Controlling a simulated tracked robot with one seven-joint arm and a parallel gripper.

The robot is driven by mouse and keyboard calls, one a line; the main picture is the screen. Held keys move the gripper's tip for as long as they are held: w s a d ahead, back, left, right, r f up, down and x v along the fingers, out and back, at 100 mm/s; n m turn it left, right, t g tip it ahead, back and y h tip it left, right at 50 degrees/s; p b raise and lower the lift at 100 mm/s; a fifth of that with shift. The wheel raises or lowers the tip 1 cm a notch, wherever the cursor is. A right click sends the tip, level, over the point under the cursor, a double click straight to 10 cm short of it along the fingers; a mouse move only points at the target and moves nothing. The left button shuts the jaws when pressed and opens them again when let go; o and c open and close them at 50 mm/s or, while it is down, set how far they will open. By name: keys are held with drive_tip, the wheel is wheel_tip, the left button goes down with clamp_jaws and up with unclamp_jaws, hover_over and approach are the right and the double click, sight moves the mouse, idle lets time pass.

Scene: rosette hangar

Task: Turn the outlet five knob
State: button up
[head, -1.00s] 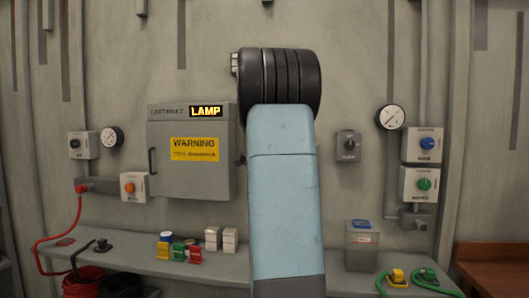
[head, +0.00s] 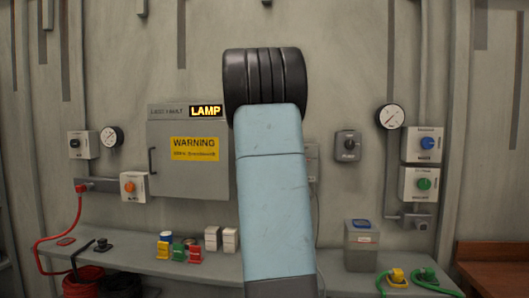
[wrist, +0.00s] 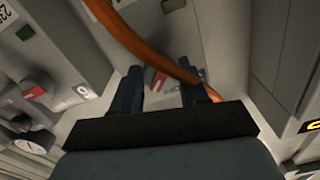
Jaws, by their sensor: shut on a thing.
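In the wrist view my gripper (wrist: 162,78) has its two dark fingers on either side of a small red knob (wrist: 154,82) on a grey-white panel. The fingers are shut on this knob, though its contact points are partly hidden. I cannot read an outlet number beside it. Another red knob (wrist: 43,89) with a digit label beside it is on a grey unit to the left. In the head view my gripper and the knob are hidden behind my own pale blue arm link.
An orange cable (wrist: 150,48) passes close above the fingers in the wrist view, ending by the right finger. In the head view a grey cabinet (head: 160,182) with a warning label, wall switches, gauges and a shelf (head: 130,258) with small blocks surround my arm.

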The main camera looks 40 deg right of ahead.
drive_tip(key=n, duration=0.8)
drive_tip(key=shift+n, duration=0.4)
idle(0.4)
drive_tip(key=o, duration=1.1)
drive_tip(key=shift+c, duration=0.2)
drive_tip(key=v, duration=1.3)
drive_tip(key=shift+s+a, duration=0.25)
drive_tip(key=shift+s, duration=0.05)
drive_tip(key=shift+a, duration=0.1)
